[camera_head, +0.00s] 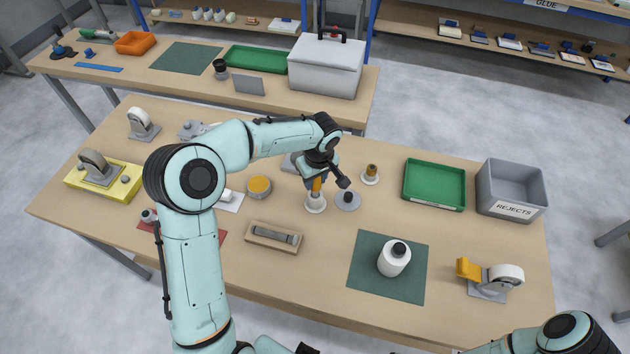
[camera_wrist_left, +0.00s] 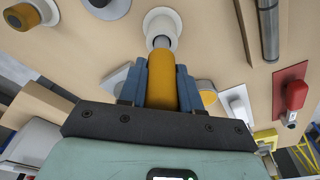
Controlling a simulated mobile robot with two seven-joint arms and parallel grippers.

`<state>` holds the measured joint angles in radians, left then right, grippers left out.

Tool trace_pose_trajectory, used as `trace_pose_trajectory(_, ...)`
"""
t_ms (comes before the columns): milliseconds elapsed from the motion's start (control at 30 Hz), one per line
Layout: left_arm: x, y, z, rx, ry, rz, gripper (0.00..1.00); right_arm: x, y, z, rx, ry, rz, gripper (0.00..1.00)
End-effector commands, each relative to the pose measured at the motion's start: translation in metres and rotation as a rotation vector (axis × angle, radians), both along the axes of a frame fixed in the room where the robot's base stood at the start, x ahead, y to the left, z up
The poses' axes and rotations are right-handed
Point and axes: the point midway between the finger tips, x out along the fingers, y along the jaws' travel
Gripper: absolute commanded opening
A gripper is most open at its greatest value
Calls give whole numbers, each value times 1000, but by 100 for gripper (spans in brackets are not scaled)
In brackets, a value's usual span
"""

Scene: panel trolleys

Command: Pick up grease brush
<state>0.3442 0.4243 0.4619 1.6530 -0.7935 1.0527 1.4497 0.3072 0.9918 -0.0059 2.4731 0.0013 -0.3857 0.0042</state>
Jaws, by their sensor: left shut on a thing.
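The grease brush has an orange handle (camera_wrist_left: 162,82) and a metal shank, and stands upright over a white round holder (camera_head: 315,204). The holder also shows in the wrist view (camera_wrist_left: 175,20); the bristles are hidden there. My left gripper (camera_head: 317,182) is above the holder, its blue fingers closed on both sides of the orange handle. I cannot tell whether the brush's lower end is still inside the holder. My right gripper is out of view; only part of my right arm shows at the bottom right.
Close by stand a grey disc with a black knob (camera_head: 348,199), an orange-topped piece on a white base (camera_head: 370,174) and a round orange tin (camera_head: 259,187). A wooden tray (camera_head: 262,243), a white bottle (camera_head: 393,261) on a green mat and a rejects bin (camera_head: 512,190) lie further out.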

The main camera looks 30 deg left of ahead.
Motion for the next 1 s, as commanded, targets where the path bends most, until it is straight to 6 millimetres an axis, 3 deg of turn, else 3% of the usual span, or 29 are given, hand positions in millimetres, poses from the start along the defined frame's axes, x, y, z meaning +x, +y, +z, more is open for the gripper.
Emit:
trace_pose_trajectory(267, 2, 0, 54, 1, -9, -1, 2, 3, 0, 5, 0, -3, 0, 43)
trace_pose_trajectory(700, 1, -1, 161, -1, -6, -3, 2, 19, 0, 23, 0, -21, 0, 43)
trace_pose_trajectory(1000, 0, 0, 186, 0, -1, -2, 2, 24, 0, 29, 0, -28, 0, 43)
